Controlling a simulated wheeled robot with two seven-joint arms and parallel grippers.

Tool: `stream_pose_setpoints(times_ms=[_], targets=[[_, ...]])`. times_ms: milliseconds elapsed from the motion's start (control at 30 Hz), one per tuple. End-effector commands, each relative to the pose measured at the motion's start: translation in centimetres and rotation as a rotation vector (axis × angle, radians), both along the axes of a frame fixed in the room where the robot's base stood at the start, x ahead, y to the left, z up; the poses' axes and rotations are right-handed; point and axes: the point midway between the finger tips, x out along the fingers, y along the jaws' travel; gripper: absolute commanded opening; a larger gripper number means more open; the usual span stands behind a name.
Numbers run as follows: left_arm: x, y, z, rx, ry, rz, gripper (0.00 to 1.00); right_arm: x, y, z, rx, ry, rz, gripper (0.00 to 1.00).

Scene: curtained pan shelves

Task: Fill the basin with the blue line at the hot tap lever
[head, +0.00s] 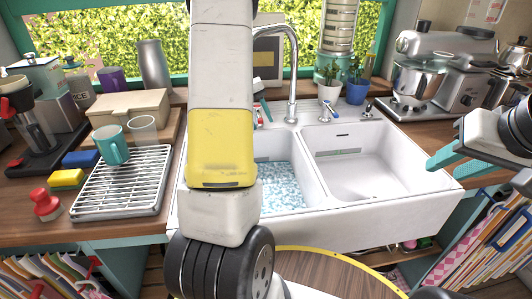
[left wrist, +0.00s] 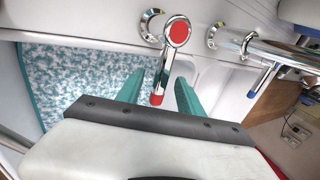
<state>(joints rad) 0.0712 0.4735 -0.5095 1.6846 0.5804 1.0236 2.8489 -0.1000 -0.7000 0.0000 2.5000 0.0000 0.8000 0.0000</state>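The hot tap lever, chrome with a red disc and red tip (left wrist: 156,99), points down between the two teal fingers of my left gripper (left wrist: 158,92). The fingers stand apart on either side, with no clear contact. In the head view the red-marked lever (head: 258,116) shows just right of my left arm, which hides most of that hand. The left basin (head: 312,196) holds rippled blue-white water, also seen in the left wrist view (left wrist: 85,80). A teal-blue edge borders the water there. The right basin (head: 372,178) looks empty. My right gripper (head: 444,166) appears open and empty, right of the sink.
The chrome spout (head: 291,60) arches behind my arm; its outlet is hidden. The blue-tipped lever (left wrist: 250,93) is to the right in the wrist view. Potted plants (head: 330,90) stand behind the sink. A rack with a teal mug (head: 112,146) is left, a mixer (head: 435,75) right.

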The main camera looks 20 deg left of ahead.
Motion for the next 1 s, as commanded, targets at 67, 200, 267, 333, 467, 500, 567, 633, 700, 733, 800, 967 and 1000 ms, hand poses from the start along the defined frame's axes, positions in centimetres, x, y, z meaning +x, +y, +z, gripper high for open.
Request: stream_pose_setpoints(times_ms=[67,200,267,333,467,500,567,633,700,733,800,967,1000], targets=[[0.0,0.0,0.0,0.001,0.001,0.000,0.44,0.0,0.0,0.0,0.000,0.000,0.000,0.36],[0.0,0.1,0.0,0.001,0.000,-0.001,0.44,0.0,0.0,0.0,0.000,0.000,0.000,0.36],[0.0,0.1,0.0,0.001,0.000,-0.001,0.44,0.0,0.0,0.0,0.000,0.000,0.000,0.36],[0.0,0.1,0.2,0.001,0.000,-0.002,0.44,0.0,0.0,0.0,0.000,0.000,0.000,0.36],[-0.1,0.3,0.6,0.003,0.000,-0.001,0.44,0.0,0.0,0.0,0.000,0.000,0.000,0.36],[-0.2,0.4,0.8,0.003,0.000,-0.001,0.44,0.0,0.0,0.0,0.000,0.000,0.000,0.36],[-0.2,0.5,1.0,0.003,0.000,-0.001,0.44,0.0,0.0,0.0,0.000,0.000,0.000,0.36],[-0.3,0.5,1.3,0.002,-0.001,-0.001,0.44,0.0,0.0,0.0,0.000,0.000,0.000,0.36],[-0.3,0.6,1.5,0.002,-0.001,-0.001,0.44,0.0,0.0,0.0,0.000,0.000,0.000,0.36],[-0.4,0.7,1.6,0.002,-0.001,-0.001,0.44,0.0,0.0,0.0,0.000,0.000,0.000,0.36],[-0.4,0.7,1.8,0.002,0.000,-0.002,0.44,0.0,0.0,0.0,0.000,0.000,0.000,0.36],[-0.4,0.7,1.8,0.002,0.000,-0.002,0.44,0.0,0.0,0.0,0.000,0.000,0.000,0.36],[-0.4,0.7,1.8,0.002,0.000,-0.002,0.44,0.0,0.0,0.0,0.000,0.000,0.000,0.36]])
